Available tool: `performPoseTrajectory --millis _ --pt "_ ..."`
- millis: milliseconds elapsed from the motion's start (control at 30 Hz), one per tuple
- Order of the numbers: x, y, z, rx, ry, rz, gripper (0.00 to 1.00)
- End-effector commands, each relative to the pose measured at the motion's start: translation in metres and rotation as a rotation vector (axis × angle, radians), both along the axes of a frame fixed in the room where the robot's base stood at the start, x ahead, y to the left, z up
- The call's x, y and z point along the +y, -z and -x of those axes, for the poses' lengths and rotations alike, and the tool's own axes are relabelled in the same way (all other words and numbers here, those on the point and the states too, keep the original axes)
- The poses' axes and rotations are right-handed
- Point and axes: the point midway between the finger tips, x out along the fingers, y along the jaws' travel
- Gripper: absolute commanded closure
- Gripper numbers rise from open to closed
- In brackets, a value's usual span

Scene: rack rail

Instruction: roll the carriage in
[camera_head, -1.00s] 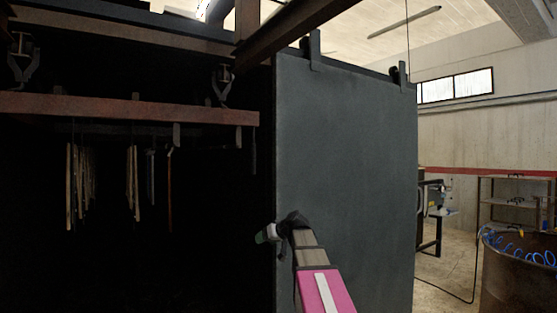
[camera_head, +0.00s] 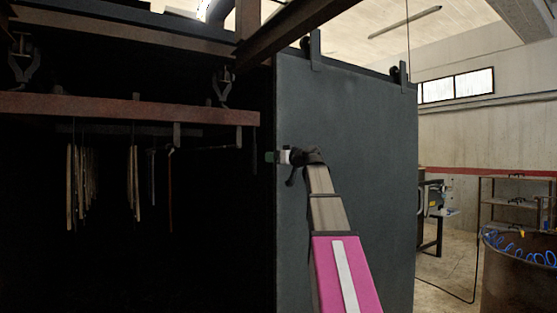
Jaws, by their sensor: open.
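The carriage shows as a reddish-brown beam (camera_head: 130,107) in the dark opening at the left. It hangs below an overhead rail from a left hanger (camera_head: 22,65) and a right hanger (camera_head: 222,85). Several thin rods or strips (camera_head: 82,190) hang under it on hooks. My gripper (camera_head: 272,157) points left, at the edge of the dark opening. It is just right of and a little below the beam's right end, apart from it in the picture. It is open and appears empty; its fingers are small and dark here.
A grey sliding door panel (camera_head: 345,140) hangs behind my arm, right of the opening. A steel beam (camera_head: 310,30) crosses above. At the right are a metal shelf (camera_head: 515,200) and a rusty drum (camera_head: 520,275) holding blue hose. The inside of the opening is too dark to make out.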

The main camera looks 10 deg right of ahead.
Motion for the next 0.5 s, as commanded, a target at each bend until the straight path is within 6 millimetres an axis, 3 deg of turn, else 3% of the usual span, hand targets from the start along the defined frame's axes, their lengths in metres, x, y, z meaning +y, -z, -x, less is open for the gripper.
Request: performPoseTrajectory --millis 500 --pt "0.043 0.0 -0.06 0.003 -0.002 0.0 0.36"
